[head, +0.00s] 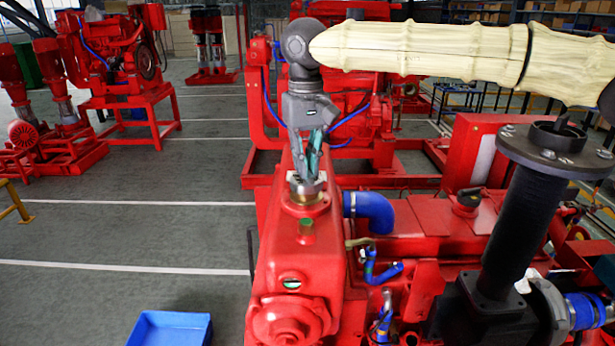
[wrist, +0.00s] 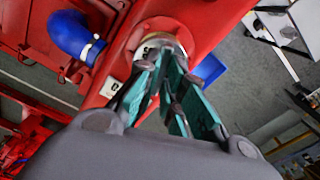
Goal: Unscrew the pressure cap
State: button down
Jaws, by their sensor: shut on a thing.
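The pressure cap (head: 306,188) is a silvery metal cap on top of the red tank (head: 300,245) in the head view. It also shows in the wrist view (wrist: 158,44), seated on a round red neck. My gripper (head: 305,176) points down from above, its teal-padded fingers at the cap. In the wrist view the fingertips of my gripper (wrist: 160,55) meet the cap's near side and are shut on it. The fingers hide part of the cap.
A blue hose (head: 372,208) bends out beside the tank, right of the cap. A black vertical pipe (head: 525,215) stands farther right. A blue bin (head: 170,328) sits on the floor at lower left.

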jog(key=shift+r, duration=1.25)
dwell(0.5)
jog(key=shift+r, duration=2.35)
